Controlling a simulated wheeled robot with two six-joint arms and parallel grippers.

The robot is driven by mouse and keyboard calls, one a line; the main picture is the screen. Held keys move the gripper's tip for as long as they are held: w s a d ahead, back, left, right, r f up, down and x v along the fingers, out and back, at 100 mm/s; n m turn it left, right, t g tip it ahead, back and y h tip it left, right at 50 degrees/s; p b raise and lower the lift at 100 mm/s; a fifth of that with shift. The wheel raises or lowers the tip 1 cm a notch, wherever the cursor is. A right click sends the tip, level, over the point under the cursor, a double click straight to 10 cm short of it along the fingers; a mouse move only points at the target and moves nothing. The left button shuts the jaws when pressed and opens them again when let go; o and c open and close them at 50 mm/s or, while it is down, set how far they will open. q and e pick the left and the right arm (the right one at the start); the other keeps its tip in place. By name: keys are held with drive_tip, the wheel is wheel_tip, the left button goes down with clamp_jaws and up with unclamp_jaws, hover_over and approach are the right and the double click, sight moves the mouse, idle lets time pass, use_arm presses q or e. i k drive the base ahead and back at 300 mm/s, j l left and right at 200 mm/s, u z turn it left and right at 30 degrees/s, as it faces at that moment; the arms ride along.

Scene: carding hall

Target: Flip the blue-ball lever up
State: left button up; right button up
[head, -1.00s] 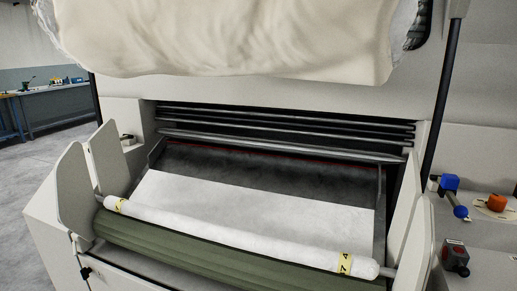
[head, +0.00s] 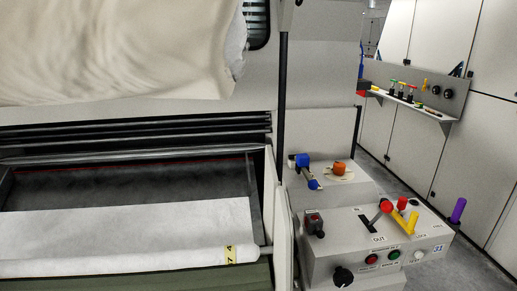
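The blue-ball lever (head: 307,173) sits on the grey housing right of the machine's roller bed in the head view. A blue block (head: 298,160) is at its upper end. Its blue ball (head: 313,184) is at the lower right end, so the lever slants down. Nothing touches it. Neither of my grippers is in view.
An orange knob (head: 339,168) is right of the lever. In front, a control box (head: 335,262) carries a red-ball lever (head: 376,215), yellow levers (head: 407,222), buttons and a black knob (head: 343,277). A purple handle (head: 458,210) stands at its right. A wall shelf (head: 411,103) holds small tools.

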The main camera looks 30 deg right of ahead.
sight(312, 185)
drive_tip(key=z, duration=1.35)
